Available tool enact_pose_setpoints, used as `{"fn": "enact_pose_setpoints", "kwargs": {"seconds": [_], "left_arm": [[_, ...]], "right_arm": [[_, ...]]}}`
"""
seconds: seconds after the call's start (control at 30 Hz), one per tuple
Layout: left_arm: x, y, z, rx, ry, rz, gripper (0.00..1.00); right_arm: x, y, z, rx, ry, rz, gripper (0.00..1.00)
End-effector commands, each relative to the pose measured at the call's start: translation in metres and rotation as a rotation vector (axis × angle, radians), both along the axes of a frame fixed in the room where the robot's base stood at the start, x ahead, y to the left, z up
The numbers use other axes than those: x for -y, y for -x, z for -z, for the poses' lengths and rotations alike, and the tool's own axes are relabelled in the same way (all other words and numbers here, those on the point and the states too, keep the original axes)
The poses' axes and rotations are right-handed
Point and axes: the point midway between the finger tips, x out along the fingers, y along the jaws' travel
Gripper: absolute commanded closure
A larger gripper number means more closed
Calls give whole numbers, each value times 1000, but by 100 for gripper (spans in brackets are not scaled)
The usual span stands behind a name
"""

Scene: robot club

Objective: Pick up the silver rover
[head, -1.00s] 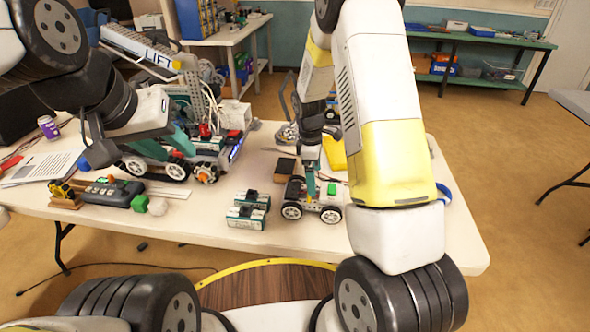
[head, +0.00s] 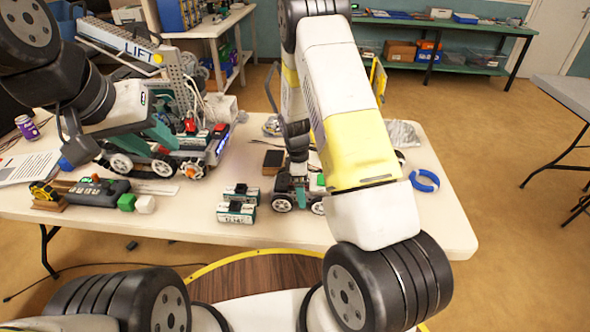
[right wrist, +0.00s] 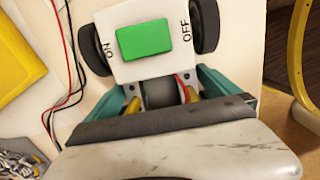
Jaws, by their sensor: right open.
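The silver rover (head: 283,203) stands on the table with dark wheels and a green switch, partly hidden behind my right arm. In the right wrist view its white top plate with the green ON/OFF switch (right wrist: 144,40) lies just ahead of my right gripper (right wrist: 165,90). That gripper's teal fingers are apart, one on each side of a dark cylindrical part near the plate. In the head view my right gripper (head: 298,166) is low over the rover, largely hidden. My left gripper (head: 163,136) is at the left by the larger wheeled lift robot; its finger gap is unclear.
Two small teal modules (head: 237,203) sit just left of the rover. A dark box (head: 273,160) lies behind it. A blue ring (head: 425,180) is to the right. The lift robot (head: 190,150) and a black controller (head: 98,190) occupy the table's left.

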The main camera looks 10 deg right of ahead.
Motion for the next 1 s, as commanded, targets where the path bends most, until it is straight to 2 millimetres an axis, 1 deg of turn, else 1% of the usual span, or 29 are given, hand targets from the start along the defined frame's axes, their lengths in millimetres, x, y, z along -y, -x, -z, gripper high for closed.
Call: {"fn": "enact_pose_setpoints", "kwargs": {"seconds": [0.03,0.07,0.1,0.17,0.2,0.37,0.4,0.47,0.5,0.77,0.87,1.0], "left_arm": [[0,0,0,0,0,0,64],[0,0,0,0,0,0,64],[0,0,0,0,0,0,64],[0,0,0,0,0,0,64],[0,0,0,0,0,0,64],[0,0,0,0,0,0,64],[0,0,0,0,0,0,64],[0,0,0,0,0,0,64],[0,0,0,0,0,0,64],[0,0,0,0,0,0,64],[0,0,0,0,0,0,64],[0,0,0,0,0,0,64]], "right_arm": [[0,0,0,0,0,0,0],[0,0,0,0,0,0,4],[0,0,0,0,0,0,12],[0,0,0,0,0,0,24],[0,0,0,0,0,0,31],[0,0,0,0,0,0,63],[0,0,0,0,0,0,71],[0,0,0,0,0,0,82],[0,-1,-1,2,0,1,86],[0,-1,-2,2,0,1,86],[0,-1,-6,3,-1,1,86],[-1,-1,-15,5,-2,2,86]]}}
